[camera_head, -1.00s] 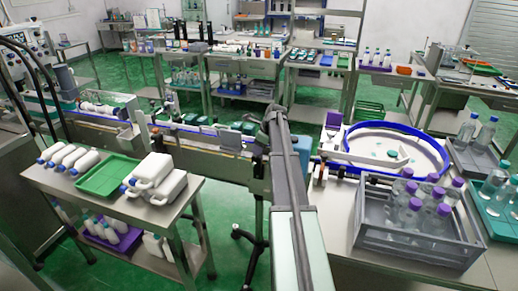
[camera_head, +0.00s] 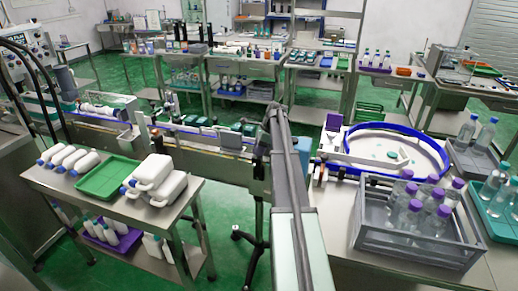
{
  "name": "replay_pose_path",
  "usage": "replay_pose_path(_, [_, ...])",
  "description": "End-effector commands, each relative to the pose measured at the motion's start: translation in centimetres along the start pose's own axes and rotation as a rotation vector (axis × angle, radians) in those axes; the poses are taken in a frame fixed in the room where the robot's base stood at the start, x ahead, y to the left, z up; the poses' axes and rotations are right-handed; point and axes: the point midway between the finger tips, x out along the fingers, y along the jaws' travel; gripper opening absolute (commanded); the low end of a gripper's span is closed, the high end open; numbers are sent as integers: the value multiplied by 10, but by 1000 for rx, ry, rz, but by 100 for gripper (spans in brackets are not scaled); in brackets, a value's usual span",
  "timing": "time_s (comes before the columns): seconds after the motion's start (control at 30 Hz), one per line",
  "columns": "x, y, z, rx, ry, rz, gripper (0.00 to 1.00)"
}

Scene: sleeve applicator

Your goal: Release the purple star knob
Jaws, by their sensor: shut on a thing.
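My arm reaches from the bottom middle of the head view up to a dark joint near the conveyor line (camera_head: 215,139). My gripper is not visible; it appears to be hidden behind my own arm. I cannot make out a purple star knob in this view, so I cannot tell how the gripper stands to it.
A cart at left holds a green tray (camera_head: 108,178) and white jugs (camera_head: 158,180). At right, a grey crate (camera_head: 415,247) holds purple-capped bottles, beside a blue-rimmed round table (camera_head: 440,150). Green floor shows between the cart and my arm.

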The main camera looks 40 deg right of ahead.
Motion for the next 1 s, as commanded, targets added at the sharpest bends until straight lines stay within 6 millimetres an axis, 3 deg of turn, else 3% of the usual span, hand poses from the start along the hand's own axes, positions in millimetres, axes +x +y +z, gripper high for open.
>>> replay_pose_path(1.0, [1,-7,3,-883,0,367,15])
